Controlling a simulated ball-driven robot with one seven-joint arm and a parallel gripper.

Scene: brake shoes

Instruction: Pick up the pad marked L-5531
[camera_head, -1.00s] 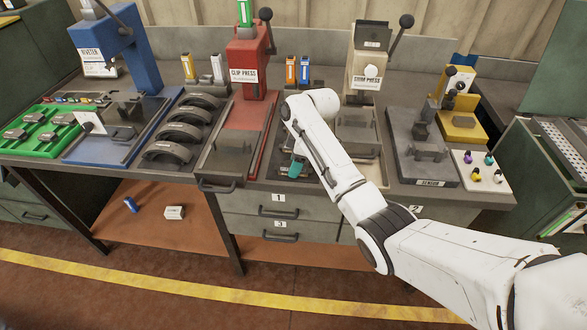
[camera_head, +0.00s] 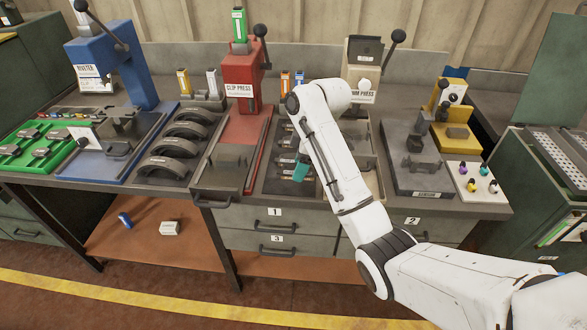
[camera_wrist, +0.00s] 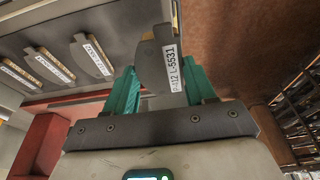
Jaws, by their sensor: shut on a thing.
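The pad marked L-5531 (camera_wrist: 153,68) is between the teal fingers of my gripper (camera_wrist: 160,88) in the wrist view. Its white label reads "P-112 L-5531" and faces the camera. My gripper is shut on this pad. In the head view a teal finger of my gripper (camera_head: 301,170) shows over the front of the dark pad tray (camera_head: 262,188), partly hidden by my arm. I cannot make out the held pad there. Several other labelled pads (camera_wrist: 93,56) lie in a row at the upper left of the wrist view, apart from the held one.
The red clip press (camera_head: 243,80) stands left of the pad tray, and the cream press (camera_head: 362,75) stands behind my arm. Curved brake shoes (camera_head: 185,131) lie in a rack further left. A grey sensor fixture (camera_head: 418,165) is at the right. Drawers (camera_head: 275,224) are below.

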